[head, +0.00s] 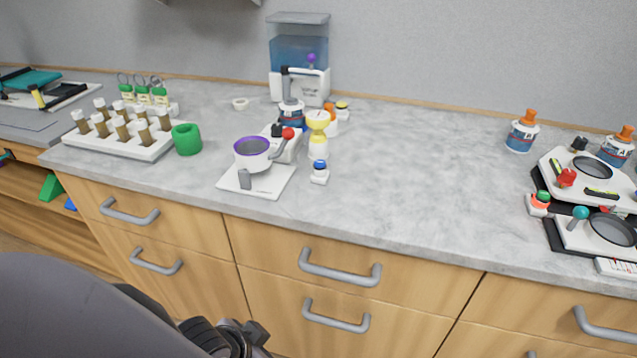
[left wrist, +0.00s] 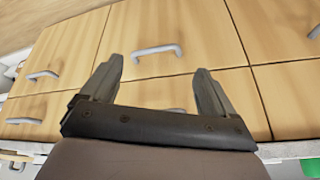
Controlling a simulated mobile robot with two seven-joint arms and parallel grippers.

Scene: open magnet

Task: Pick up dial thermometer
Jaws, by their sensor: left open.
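I cannot single out the dial thermometer with certainty among the small items on the counter (head: 420,170). My left gripper is open and empty in the left wrist view (left wrist: 159,68), its two dark fingers apart in front of the wooden drawer fronts. Part of my left arm and wrist shows at the bottom left of the head view, below and in front of the counter edge. My left gripper touches none of the counter items. My right gripper is not in view.
A tube rack (head: 118,147), green ring (head: 187,139), white device with a purple-rimmed pot (head: 252,153) and water tank (head: 299,58) stand left and centre. Bottles (head: 521,131) and white devices (head: 585,180) stand right. The counter between is clear. Drawer handles (head: 340,268) protrude below.

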